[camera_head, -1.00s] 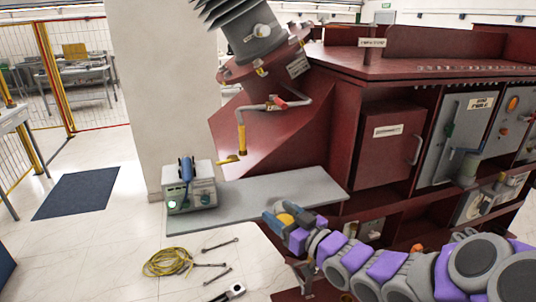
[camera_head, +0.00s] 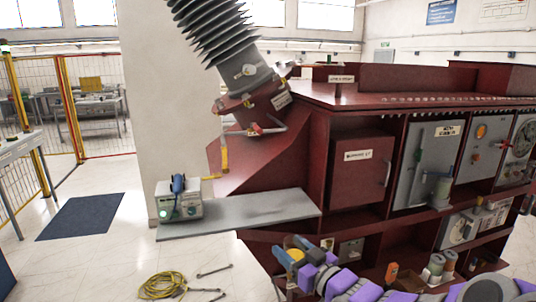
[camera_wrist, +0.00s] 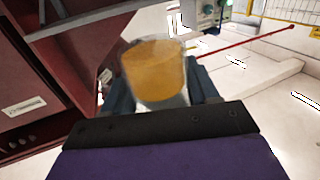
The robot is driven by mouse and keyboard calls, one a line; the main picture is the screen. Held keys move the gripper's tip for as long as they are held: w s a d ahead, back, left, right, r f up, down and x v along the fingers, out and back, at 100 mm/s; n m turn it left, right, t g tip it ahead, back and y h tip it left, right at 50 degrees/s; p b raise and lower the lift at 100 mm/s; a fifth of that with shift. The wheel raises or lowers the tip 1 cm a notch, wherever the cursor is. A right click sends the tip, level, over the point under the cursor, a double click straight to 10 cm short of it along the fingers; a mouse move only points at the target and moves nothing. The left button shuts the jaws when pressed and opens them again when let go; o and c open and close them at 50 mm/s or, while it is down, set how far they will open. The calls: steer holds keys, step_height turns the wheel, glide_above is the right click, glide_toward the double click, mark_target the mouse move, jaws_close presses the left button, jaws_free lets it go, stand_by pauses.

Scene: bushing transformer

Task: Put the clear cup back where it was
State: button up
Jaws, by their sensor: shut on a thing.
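The clear cup (camera_wrist: 155,72) holds an amber-yellow content and sits between my gripper's (camera_wrist: 162,92) two dark fingers in the wrist view. My gripper is shut on it. In the head view my gripper (camera_head: 298,254) is low, in front of the red cabinet, and the cup shows only as a small yellow patch (camera_head: 295,255) between the fingers. The cup is held clear of any surface. The cup's lower part is partly hidden by the gripper body in the wrist view.
A grey shelf plate (camera_head: 245,212) juts out with a tester box (camera_head: 178,200) on its left end. The red transformer cabinet (camera_head: 362,172) has lower shelves with small jars (camera_head: 436,264). A yellow cable coil (camera_head: 160,285) and tools lie on the floor at lower left.

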steer(key=w+d+m+t+h, duration=0.2)
steer(key=w+d+m+h, duration=0.25)
steer(key=w, duration=0.35)
steer(key=w+d+m+t+h, duration=0.1)
steer(key=w+d+m+h, duration=0.2)
steer(key=w+d+h, duration=0.4)
steer(key=s+a+f, duration=0.1)
steer(key=s+f, duration=0.2)
steer(key=f, duration=0.5)
steer(key=s+a+f, duration=0.1)
steer(key=s+f, duration=0.2)
steer(key=f, duration=0.5)
steer(key=shift+s+a+f+y, duration=0.15)
steer(key=shift+s+f+y, duration=0.1)
steer(key=shift+f+y, duration=0.15)
steer(key=shift+r, duration=0.1)
